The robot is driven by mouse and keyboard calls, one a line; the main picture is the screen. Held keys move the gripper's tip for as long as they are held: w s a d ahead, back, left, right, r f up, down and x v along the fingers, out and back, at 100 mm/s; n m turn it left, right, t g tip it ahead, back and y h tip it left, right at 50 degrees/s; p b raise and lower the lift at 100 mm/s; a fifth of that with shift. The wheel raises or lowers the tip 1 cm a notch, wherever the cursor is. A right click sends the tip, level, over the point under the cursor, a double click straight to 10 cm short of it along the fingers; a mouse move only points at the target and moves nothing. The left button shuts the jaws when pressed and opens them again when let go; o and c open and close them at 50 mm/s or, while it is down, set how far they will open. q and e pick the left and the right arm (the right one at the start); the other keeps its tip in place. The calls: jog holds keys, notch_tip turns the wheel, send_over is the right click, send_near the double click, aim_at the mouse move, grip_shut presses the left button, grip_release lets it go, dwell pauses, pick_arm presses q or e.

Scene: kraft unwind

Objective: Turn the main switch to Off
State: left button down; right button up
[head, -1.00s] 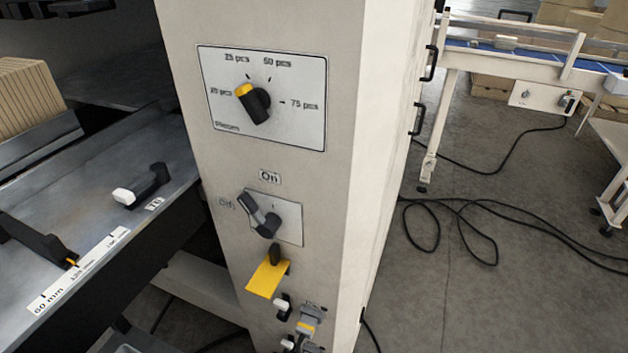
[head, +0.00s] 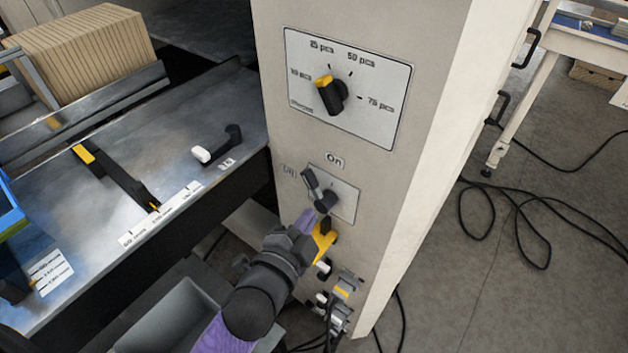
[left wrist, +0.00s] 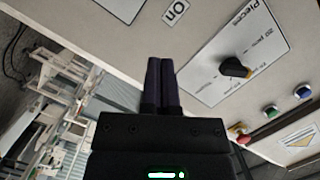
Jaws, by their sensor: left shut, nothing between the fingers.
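The main switch (head: 322,192) is a dark rotary handle on a small grey plate on the cream cabinet's front. The On label (head: 335,160) is above it and the Off label (head: 289,172) to its left. My right gripper is not in view.
A pieces selector knob (head: 331,95) sits on a panel above the switch. A metal table (head: 130,210) with a black lever (head: 218,146) stands left. Black cables (head: 500,225) lie on the floor at right.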

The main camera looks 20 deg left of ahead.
pick_arm(q)
jog(key=b, duration=0.1)
send_over(320, 190)
jog(key=s+d, duration=0.3)
jog(key=s, duration=0.1)
jog(key=shift+a+f, duration=0.25)
jog(key=shift+f, duration=0.5)
jog(key=shift+w+a+f+b, duration=0.25)
jog(key=shift+a+f, duration=0.25)
jog(key=shift+a, duration=0.3)
jog(key=shift+w+a+f+b, duration=0.15)
jog(key=shift+w+a+f, duration=0.3)
jog(key=shift+a, duration=0.3)
jog(key=shift+s, duration=0.1)
